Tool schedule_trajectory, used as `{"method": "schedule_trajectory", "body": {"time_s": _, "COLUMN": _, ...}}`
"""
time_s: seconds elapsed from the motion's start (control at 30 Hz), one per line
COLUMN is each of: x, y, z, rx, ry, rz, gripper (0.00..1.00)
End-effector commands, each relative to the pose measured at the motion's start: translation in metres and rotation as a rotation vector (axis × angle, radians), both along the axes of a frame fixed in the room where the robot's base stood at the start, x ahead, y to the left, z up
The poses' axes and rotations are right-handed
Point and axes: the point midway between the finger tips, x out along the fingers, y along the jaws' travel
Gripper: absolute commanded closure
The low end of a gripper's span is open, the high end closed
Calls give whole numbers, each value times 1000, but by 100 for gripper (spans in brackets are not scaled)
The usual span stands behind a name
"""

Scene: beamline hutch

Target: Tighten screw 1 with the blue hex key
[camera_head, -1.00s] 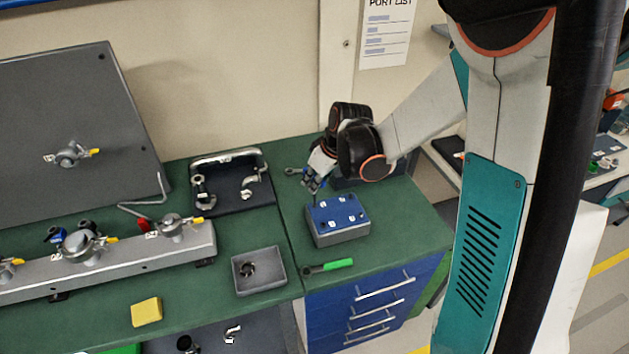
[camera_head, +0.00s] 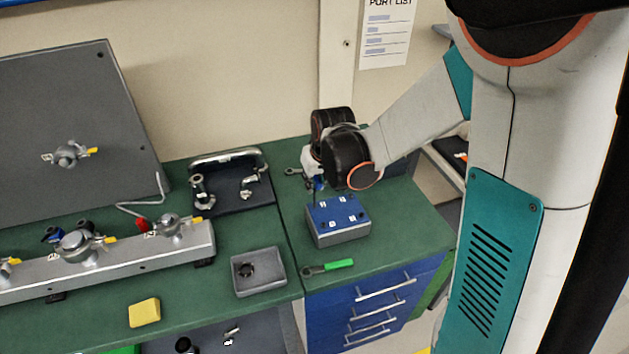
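A grey block with a blue top plate (camera_head: 338,228) sits on the green bench, with several small white labels and dark screw spots on top. The label numbers are too small to read, so I cannot tell which is screw 1. My gripper (camera_head: 317,184) is pointed down over the plate's back left corner. A small blue piece, seemingly the blue hex key (camera_head: 319,185), shows at its fingertips, with a thin dark shaft below reaching toward that corner. I cannot tell whether the tip sits in a screw. My wrist hides part of the fingers.
A green-handled tool (camera_head: 328,267) lies in front of the block. A grey tray (camera_head: 258,288) with a dark ring is to its left. A metal spanner (camera_head: 292,171) lies behind. A dark holder with fittings (camera_head: 233,203) and a valve manifold (camera_head: 110,268) stand further left, with a yellow sponge (camera_head: 145,312) in front.

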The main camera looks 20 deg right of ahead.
Motion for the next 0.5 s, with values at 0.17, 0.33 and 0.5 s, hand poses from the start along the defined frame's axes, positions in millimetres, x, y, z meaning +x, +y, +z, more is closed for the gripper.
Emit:
{"method": "schedule_trajectory", "body": {"time_s": 0.17, "x": 0, "y": 0, "z": 0, "rx": 0, "ry": -1, "rz": -75, "gripper": 100}}
{"method": "schedule_trajectory", "body": {"time_s": 0.33, "x": 0, "y": 0, "z": 0, "rx": 0, "ry": -1, "rz": -78, "gripper": 100}}
{"method": "schedule_trajectory", "body": {"time_s": 0.5, "x": 0, "y": 0, "z": 0, "rx": 0, "ry": -1, "rz": -78, "gripper": 100}}
